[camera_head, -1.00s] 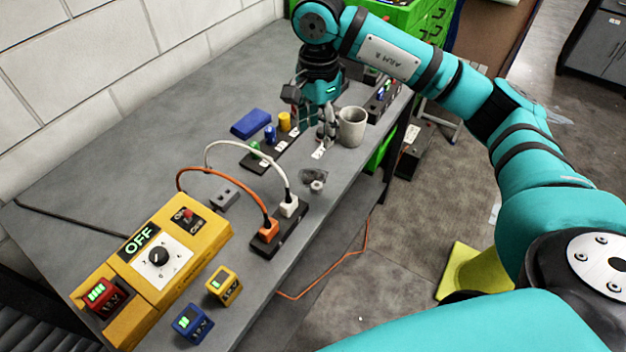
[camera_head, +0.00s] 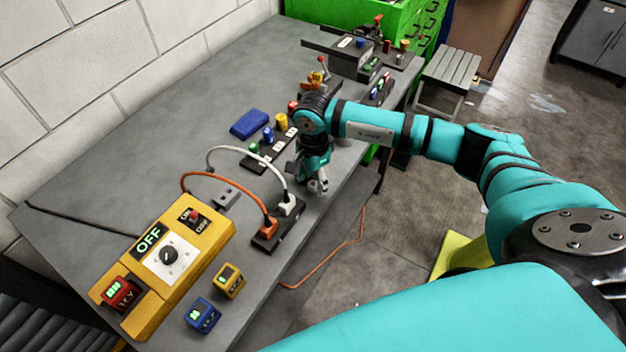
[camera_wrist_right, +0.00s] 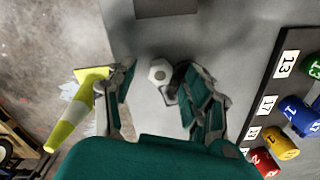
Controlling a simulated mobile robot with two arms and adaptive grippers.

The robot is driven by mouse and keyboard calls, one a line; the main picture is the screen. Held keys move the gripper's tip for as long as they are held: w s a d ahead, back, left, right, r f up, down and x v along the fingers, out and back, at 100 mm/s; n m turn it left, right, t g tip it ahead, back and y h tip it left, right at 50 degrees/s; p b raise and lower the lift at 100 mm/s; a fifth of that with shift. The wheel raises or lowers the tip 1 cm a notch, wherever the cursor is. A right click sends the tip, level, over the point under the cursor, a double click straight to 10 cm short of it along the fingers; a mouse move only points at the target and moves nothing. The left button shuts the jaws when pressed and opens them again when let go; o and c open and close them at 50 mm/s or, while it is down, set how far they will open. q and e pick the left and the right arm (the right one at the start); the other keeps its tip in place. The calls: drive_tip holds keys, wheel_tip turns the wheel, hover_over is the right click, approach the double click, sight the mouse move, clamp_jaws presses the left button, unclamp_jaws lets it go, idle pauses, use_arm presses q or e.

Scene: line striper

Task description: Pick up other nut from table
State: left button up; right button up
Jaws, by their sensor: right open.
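The nut (camera_wrist_right: 159,72), a light grey piece with a round hole, lies on the grey table (camera_head: 150,95) in the right wrist view. My right gripper (camera_wrist_right: 157,82) is open, with one finger on each side of the nut. It is pointing down at the table. In the head view my right gripper (camera_head: 318,186) is low over the table near its right edge, just right of the cable block, and it hides the nut. A small dark flat piece (camera_wrist_right: 169,97) lies beside the nut, partly behind a finger. My left gripper is not in view.
A black block (camera_head: 268,238) with orange and white plugs stands close to the gripper. A numbered rack (camera_head: 262,160) with coloured pegs is behind it. A yellow control box (camera_head: 190,255) reading OFF is at the front. A pale cup is mostly hidden behind my arm.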

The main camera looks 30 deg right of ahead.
drive_tip(key=shift+f, duration=0.5)
clamp_jaws()
drive_tip(key=shift+r, duration=0.15)
